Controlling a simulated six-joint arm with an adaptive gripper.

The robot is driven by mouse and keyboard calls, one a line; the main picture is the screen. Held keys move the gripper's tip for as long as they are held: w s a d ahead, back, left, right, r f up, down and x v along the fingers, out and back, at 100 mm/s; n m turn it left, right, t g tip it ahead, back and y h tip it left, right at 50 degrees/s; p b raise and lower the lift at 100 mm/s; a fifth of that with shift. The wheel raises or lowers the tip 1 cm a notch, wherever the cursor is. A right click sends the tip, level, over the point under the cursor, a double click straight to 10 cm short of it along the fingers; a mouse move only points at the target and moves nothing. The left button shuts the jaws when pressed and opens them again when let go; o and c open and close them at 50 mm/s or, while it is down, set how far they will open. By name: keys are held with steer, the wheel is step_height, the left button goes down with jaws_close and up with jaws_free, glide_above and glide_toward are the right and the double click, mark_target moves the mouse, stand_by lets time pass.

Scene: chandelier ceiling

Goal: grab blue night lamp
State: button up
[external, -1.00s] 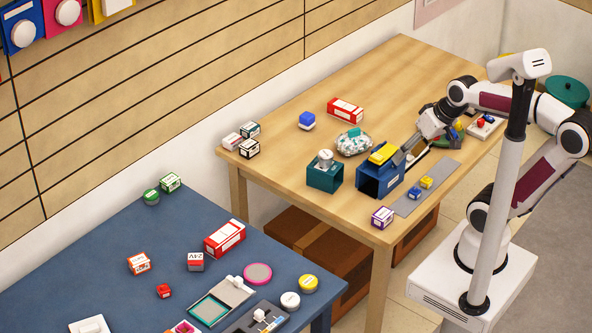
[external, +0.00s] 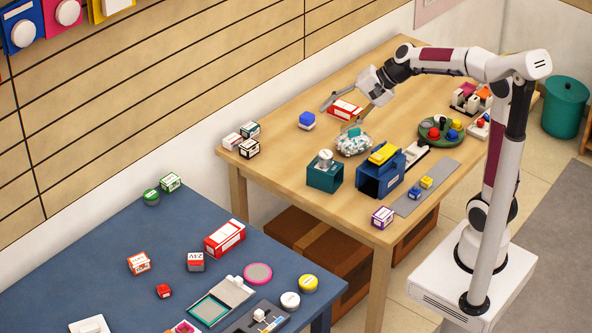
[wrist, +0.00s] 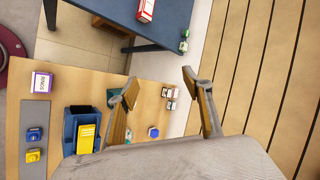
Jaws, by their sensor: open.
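My gripper (external: 334,118) is open and empty above the table, just right of the blue item in the external view. The wrist view shows its fingers (wrist: 160,82) spread wide. I cannot tell the exact height of the fingertips above the table.
A red box (external: 345,110) lies behind my gripper. A glass-like bowl (external: 354,142) sits beneath one finger. A teal box (external: 324,174) and a blue bin (external: 380,176) stand toward the front. Small cartons (external: 249,148) stand at the left corner. Bare wood surrounds the blue item.

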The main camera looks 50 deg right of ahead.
steer(key=w+d+f+m+t, duration=0.1)
steer(key=w+d+m, duration=0.15)
steer(key=w, duration=0.35)
steer(key=w+d+f+m+t, duration=0.1)
steer(key=w+d+m, duration=0.15)
steer(key=w, duration=0.45)
steer(key=m+t+h, duration=0.4)
steer(key=m, duration=1.5)
glide_above(307, 121)
steer(key=s+d, duration=0.1)
steer(key=d, duration=0.1)
step_height(307, 121, down, 22)
steer(key=shift+s+d+r, duration=0.2)
steer(key=shift+s, duration=0.05)
steer(key=shift+f, duration=1.75)
steer(key=shift+f, duration=0.1)
